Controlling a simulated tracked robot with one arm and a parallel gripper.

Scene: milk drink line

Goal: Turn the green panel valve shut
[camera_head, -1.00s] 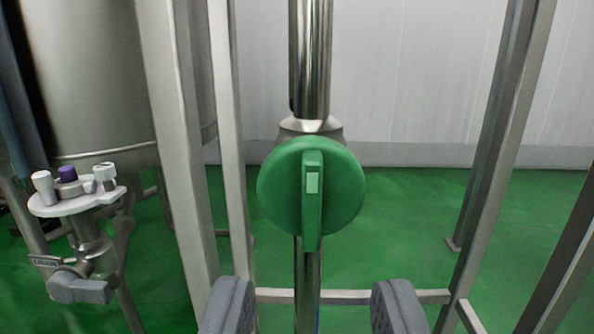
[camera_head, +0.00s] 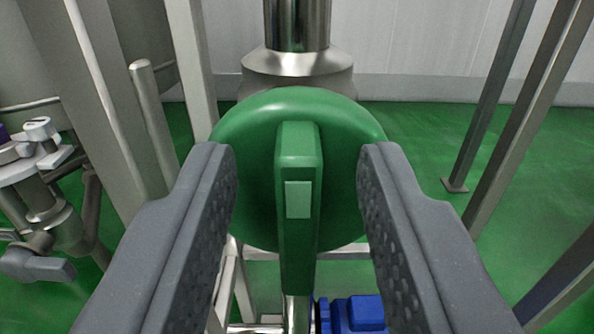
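The green panel valve (camera_head: 258,130) is a round disc with a raised bar handle (camera_head: 299,250) across it. The handle stands upright, in line with the steel pipe (camera_head: 297,22), and has a pale green rectangle on its face. My gripper (camera_head: 297,165) is open, with one grey finger on each side of the handle. There is a clear gap between each finger and the handle. The fingertips overlap the disc's left and right edges in the picture; I cannot tell whether they touch it. The fingers hide parts of the disc's lower sides.
Steel frame posts stand at left (camera_head: 192,60) and right (camera_head: 530,110). A steel tank (camera_head: 30,60) and a fitting with a grey lever (camera_head: 38,268) are at far left. A blue part (camera_head: 358,314) shows below the valve. Green floor is open behind.

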